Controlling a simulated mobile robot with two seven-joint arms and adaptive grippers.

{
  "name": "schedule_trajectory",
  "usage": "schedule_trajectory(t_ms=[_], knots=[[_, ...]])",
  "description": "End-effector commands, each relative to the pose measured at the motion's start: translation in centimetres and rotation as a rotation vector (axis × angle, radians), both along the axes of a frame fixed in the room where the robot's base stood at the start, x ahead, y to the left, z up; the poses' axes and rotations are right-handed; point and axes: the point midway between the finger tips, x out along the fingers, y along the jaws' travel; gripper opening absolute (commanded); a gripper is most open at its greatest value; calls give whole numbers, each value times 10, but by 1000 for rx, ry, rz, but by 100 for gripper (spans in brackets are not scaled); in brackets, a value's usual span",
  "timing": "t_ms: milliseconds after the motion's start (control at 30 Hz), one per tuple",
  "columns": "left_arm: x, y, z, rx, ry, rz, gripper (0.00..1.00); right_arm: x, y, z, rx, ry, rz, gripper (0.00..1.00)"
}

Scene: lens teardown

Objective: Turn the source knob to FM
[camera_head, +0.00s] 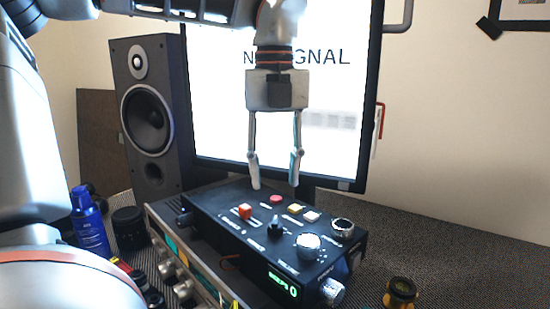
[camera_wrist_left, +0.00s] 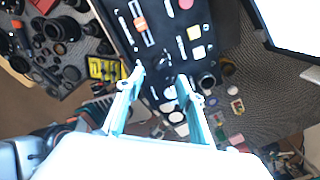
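A black control box (camera_head: 225,213) lies on top of a silver receiver (camera_head: 157,226). On the box are a black pointer knob (camera_head: 275,227), a silver-white knob (camera_head: 308,246) and a dark knob with a bright rim (camera_head: 342,228). The receiver's front has silver knobs (camera_head: 183,289). I cannot read which knob is labelled source, or its setting. My left gripper (camera_head: 275,184) is open and empty, pointing down above the back part of the box. In the left wrist view its open fingers (camera_wrist_left: 160,76) are over the black box (camera_wrist_left: 160,12). My right gripper is not in view.
A monitor (camera_head: 225,100) stands behind the box, and a speaker (camera_head: 150,105) is at the left. A blue bottle (camera_head: 90,228) and a black cylinder (camera_head: 130,228) stand left of the receiver. A small yellow-black item (camera_head: 401,292) sits at right. The patterned table is clear farther right.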

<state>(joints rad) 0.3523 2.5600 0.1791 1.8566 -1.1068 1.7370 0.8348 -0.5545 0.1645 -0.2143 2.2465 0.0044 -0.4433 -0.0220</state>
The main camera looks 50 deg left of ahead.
Motion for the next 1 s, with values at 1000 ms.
schedule_trajectory(t_ms=[1000], knots=[[0, 0, 25, 0, 1, 0, 37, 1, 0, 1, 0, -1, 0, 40]])
